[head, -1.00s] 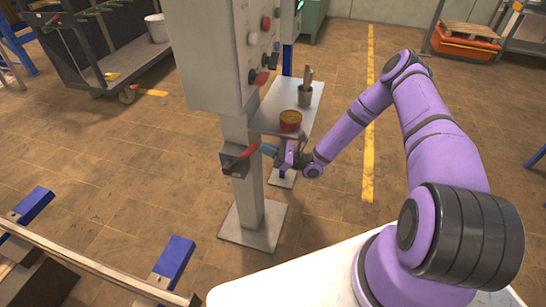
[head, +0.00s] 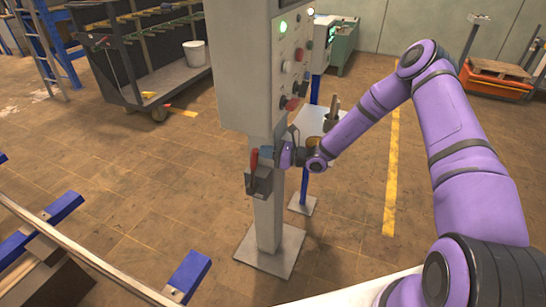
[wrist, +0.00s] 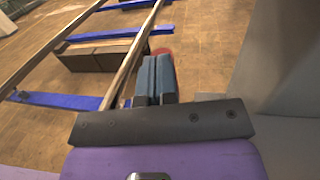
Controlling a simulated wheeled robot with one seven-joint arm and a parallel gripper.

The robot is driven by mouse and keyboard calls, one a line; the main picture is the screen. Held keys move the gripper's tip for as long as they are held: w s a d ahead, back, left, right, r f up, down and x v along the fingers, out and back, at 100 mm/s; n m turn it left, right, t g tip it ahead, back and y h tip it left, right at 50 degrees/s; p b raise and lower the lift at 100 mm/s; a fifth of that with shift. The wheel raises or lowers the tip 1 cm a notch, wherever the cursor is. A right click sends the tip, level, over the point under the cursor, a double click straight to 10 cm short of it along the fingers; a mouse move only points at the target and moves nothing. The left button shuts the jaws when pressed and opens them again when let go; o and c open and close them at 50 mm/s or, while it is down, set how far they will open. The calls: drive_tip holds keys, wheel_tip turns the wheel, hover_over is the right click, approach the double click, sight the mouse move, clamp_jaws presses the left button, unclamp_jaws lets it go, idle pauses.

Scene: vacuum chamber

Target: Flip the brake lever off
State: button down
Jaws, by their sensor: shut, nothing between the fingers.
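The brake lever (head: 254,160) has a red handle and now stands nearly upright on its small grey box (head: 259,183), on the post below the control cabinet. My gripper (head: 266,153) is just to the right of the handle, with its blue-grey fingers pointing at it. In the wrist view the two fingers (wrist: 156,78) are closed together with nothing between them. A red piece of the lever (wrist: 163,52) shows beyond the fingertips, mostly hidden by them. I cannot tell whether the fingers touch the handle.
The control cabinet (head: 240,70) with buttons and a lit green lamp is above the lever. A small side table (head: 313,120) with a cup stands behind my wrist. Blue-ended rails (head: 188,272) lie at the lower left.

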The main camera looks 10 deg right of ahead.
drive_tip(key=shift+w+a+r, duration=0.2)
drive_tip(key=shift+w+a, duration=0.1)
drive_tip(key=shift+a, duration=0.15)
drive_tip(key=r+v, duration=0.2)
drive_tip(key=v, duration=1.1)
drive_tip(key=shift+s+d+r, duration=0.15)
drive_tip(key=shift+d+r, duration=0.2)
drive_tip(key=shift+r, duration=0.05)
